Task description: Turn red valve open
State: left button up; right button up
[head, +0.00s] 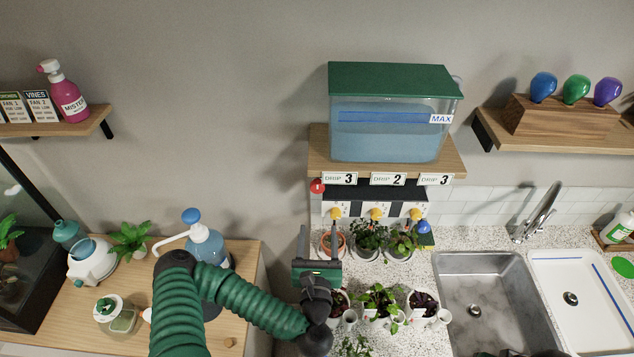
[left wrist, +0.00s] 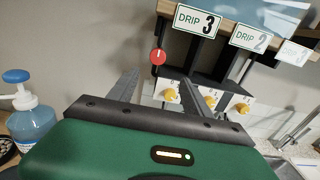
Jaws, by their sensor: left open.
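The red valve (head: 317,186) is a small round red knob with a white mark, at the left end of the drip unit below the water tank shelf. In the left wrist view the red valve (left wrist: 158,57) shows above and between my finger tips, its white mark near upright. My left gripper (head: 319,232) is open and empty, below the valve and in front of the drip unit. In the left wrist view both fingers of the left gripper (left wrist: 160,78) point toward the unit, apart from the valve. Only a dark sliver at the bottom edge of the head view may be my right gripper.
Yellow knobs (head: 376,214) and a blue one (head: 422,226) sit right of the valve. Potted plants (head: 368,234) stand below them. The water tank (head: 390,130) is above. A blue pump bottle (head: 205,243) stands left, the sink (head: 490,300) right.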

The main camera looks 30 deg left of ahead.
pick_arm(q)
jog(key=p, duration=0.5)
send_near(317, 189)
jog(key=r, duration=0.2)
jog(key=x, duration=0.3)
jog(key=f+b+x, duration=0.1)
jog(key=x, duration=0.2)
jog(key=f+b+x, duration=0.1)
jog(key=x, duration=0.3)
jog(key=shift+a, duration=0.25)
jog(key=shift+w, duration=0.25)
jog(key=shift+w+d+r, duration=0.1)
jog(key=shift+w+d, duration=0.15)
jog(key=shift+w, duration=0.05)
jog(key=c, duration=0.4)
jog(key=shift+s+a, duration=0.1)
jog(key=shift+a, duration=0.2)
jog(key=c, duration=0.7)
grip_shut()
jog(key=shift+d, duration=0.1)
